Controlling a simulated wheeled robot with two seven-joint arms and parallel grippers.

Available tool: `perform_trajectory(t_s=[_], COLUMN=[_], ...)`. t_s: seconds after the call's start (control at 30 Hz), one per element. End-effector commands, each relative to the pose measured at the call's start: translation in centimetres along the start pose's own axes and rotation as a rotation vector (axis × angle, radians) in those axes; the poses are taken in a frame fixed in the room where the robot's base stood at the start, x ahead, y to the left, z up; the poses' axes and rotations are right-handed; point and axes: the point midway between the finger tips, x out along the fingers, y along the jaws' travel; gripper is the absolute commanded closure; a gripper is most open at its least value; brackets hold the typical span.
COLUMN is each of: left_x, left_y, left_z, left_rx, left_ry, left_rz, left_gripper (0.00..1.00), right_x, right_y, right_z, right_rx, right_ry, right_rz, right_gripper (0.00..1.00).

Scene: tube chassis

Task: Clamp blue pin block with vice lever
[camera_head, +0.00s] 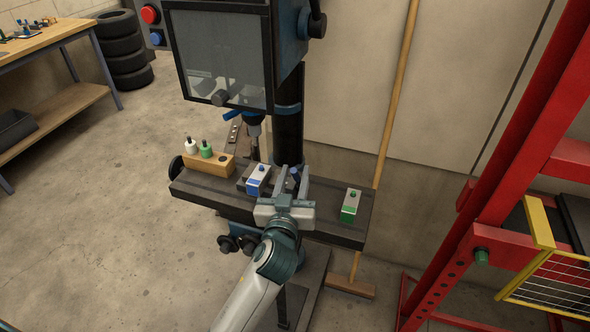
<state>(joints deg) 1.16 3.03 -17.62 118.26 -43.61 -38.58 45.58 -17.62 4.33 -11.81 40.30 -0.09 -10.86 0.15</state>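The blue pin block (258,181) is a pale block with a blue front label and a blue pin on top. It sits on the dark drill press table (325,203), against a dark vice jaw (242,180) on its left. My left gripper (292,176) is just right of the block, over the table. Its two fingers are apart and point away from me. A small blue-tipped part (295,174), perhaps the vice lever, shows between the fingers; I cannot tell whether they touch it. The gripper hides much of the vice's right side. My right gripper is not in view.
A green-labelled block (350,206) stands at the table's right end. A wooden holder (222,165) with a white and a green pin is at the left. The drill head (253,128) hangs above. A red rack (505,165) stands at the right.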

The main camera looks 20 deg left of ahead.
Motion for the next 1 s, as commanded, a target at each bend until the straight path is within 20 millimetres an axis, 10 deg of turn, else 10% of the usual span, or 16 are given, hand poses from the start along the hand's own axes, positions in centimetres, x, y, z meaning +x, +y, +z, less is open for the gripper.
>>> perform_trajectory(t_s=[0.47,0.6,1.0], left_x=[1.04,1.03,1.01], left_y=[-0.05,-0.04,-0.25], left_z=[0.02,0.02,0.2], left_rx=[0.001,0.001,-0.001], left_ry=[0.0,0.0,0.006], left_rz=[-0.001,-0.001,0.0], left_gripper=[0.68,1.0,1.0], right_x=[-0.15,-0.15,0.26], right_y=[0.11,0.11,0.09], right_z=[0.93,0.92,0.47], right_rx=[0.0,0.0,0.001], right_ry=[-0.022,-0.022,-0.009], right_rz=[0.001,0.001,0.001], right_gripper=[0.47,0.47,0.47])
